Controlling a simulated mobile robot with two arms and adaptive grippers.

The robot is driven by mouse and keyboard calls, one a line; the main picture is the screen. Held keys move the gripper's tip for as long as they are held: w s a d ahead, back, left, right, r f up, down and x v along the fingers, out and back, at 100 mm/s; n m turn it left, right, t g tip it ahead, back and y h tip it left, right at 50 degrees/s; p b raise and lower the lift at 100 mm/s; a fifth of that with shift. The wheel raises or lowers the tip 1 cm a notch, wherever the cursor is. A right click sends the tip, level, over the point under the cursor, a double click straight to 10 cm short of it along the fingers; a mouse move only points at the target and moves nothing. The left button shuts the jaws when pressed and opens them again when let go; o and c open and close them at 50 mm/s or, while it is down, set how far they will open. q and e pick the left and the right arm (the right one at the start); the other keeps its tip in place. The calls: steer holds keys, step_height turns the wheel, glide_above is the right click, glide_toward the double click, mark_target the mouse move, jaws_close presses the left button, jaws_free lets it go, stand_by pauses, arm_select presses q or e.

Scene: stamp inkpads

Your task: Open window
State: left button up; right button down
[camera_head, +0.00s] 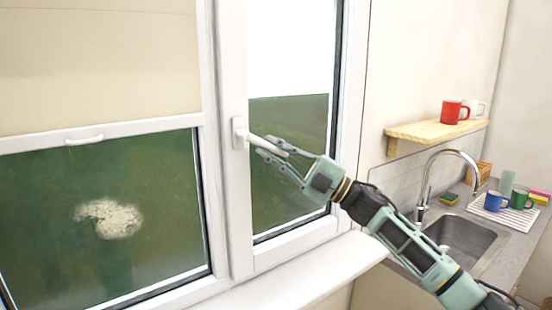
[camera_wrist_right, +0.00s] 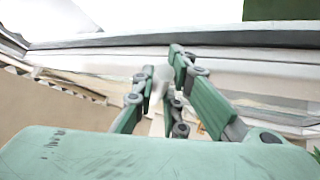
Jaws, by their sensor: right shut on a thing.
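The window has a white frame, with a wide left pane (camera_head: 60,220) and a narrower right sash (camera_head: 290,170). A white handle (camera_head: 241,133) sits on the left stile of the right sash and its lever points right, roughly level. My right gripper (camera_head: 270,148) is shut on the lever's outer end. In the right wrist view the white handle (camera_wrist_right: 162,78) shows between the green fingers (camera_wrist_right: 168,85). The right sash looks closed against its frame. My left gripper is not in view.
A white sill (camera_head: 290,285) runs below the window. To the right are a sink (camera_head: 460,240) with a curved faucet (camera_head: 455,153), blue and green mugs (camera_head: 495,201) on a drying rack, and a wooden shelf (camera_head: 425,131) holding a red mug (camera_head: 452,112).

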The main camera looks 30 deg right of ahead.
steer(key=shift+a+f+m+t+h+b, duration=0.15)
steer(key=shift+f+m+t+h+b, duration=0.1)
steer(key=shift+m+t+b, duration=0.4)
steer(key=shift+a+f+m+t+h+b, duration=0.2)
steer(key=shift+m+t+h+b, duration=0.1)
steer(key=shift+m+t, duration=0.5)
steer(key=c, duration=1.8)
jaws_free()
steer(key=shift+s, duration=0.1)
steer(key=shift+o, duration=0.2)
steer(key=shift+f, duration=0.1)
steer(key=v, duration=1.2)
steer(key=shift+d, duration=0.1)
